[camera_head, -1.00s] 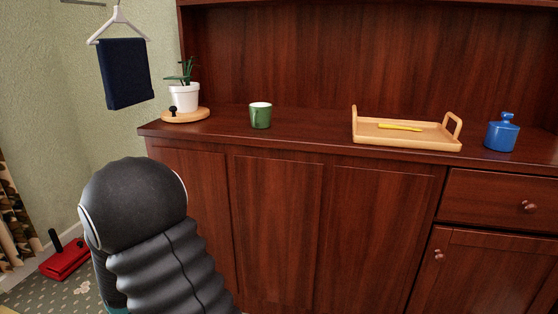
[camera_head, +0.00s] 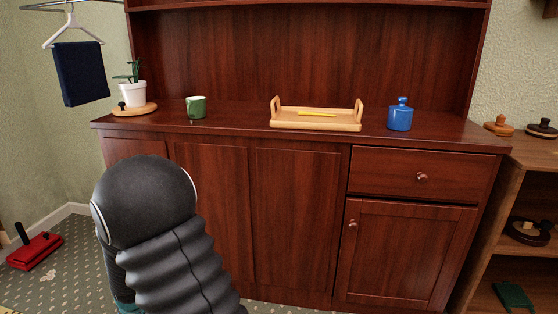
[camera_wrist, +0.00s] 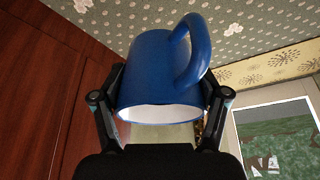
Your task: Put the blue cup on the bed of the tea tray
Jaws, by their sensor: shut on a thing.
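The blue cup (camera_wrist: 150,72) is in my gripper (camera_wrist: 160,105) in the wrist view. The fingers are shut on it from both sides, and its handle sticks out at the upper right. Its white-lined mouth faces my palm. The wooden tea tray (camera_head: 287,124) stands on the brown cabinet (camera_head: 225,125) in the head view, with raised handles at both ends and a yellow stick-like object (camera_head: 317,113) on its bed. The head view shows my arm at the lower left, but neither the gripper nor the blue cup.
A green mug (camera_head: 196,107) stands left of the tray and a blue lidded jar (camera_head: 400,117) right of it. A potted plant (camera_head: 132,94) on a wooden board is at the cabinet's left end. A shelf unit (camera_head: 535,150) stands at the right. Clear cabinet top lies between mug and tray.

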